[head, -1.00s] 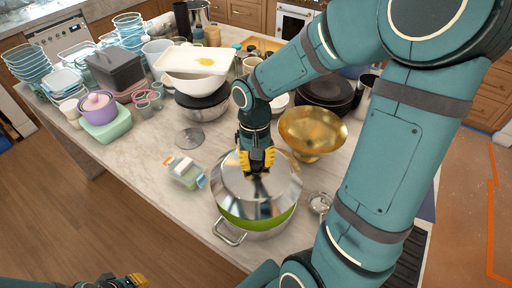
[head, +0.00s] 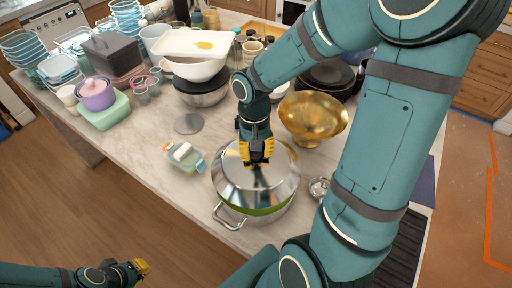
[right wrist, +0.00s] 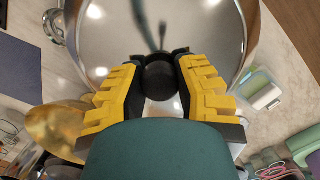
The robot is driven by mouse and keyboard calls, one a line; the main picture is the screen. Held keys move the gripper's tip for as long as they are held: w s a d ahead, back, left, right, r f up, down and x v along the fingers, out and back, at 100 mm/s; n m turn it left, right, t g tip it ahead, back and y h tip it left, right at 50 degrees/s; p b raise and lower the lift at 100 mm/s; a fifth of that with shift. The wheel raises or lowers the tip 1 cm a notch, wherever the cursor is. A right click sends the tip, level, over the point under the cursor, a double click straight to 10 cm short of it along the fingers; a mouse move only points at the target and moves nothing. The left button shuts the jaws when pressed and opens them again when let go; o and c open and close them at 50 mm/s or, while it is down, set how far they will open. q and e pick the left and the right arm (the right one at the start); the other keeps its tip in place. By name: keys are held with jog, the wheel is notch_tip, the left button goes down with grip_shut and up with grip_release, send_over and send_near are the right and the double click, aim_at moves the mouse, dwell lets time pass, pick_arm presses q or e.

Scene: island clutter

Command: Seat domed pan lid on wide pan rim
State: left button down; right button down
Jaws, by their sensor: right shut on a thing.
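The domed silver pan lid (head: 232,178) is over the wide pan (head: 262,224) at the counter's front edge in the head view. A thin green band shows between the lid's front edge and the pan's silver side. I cannot tell whether the lid touches the rim all round. My right gripper (head: 256,160) is shut on the lid's dark knob. In the right wrist view the knob (right wrist: 160,80) sits between the yellow fingers, with the shiny lid (right wrist: 110,40) beyond. My left gripper (head: 141,267) is low at the left, away from the counter; its opening is unclear.
A gold bowl (head: 313,115) stands close behind the pan to the right. Stacked dishes crowd the back and left.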

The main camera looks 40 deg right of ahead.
aim_at(256, 163)
jog(key=shift+f+b, duration=1.05)
jog(key=shift+f, duration=0.45)
dwell(0.8)
jog(key=shift+f+b, duration=0.75)
jog(key=shift+b, duration=0.2)
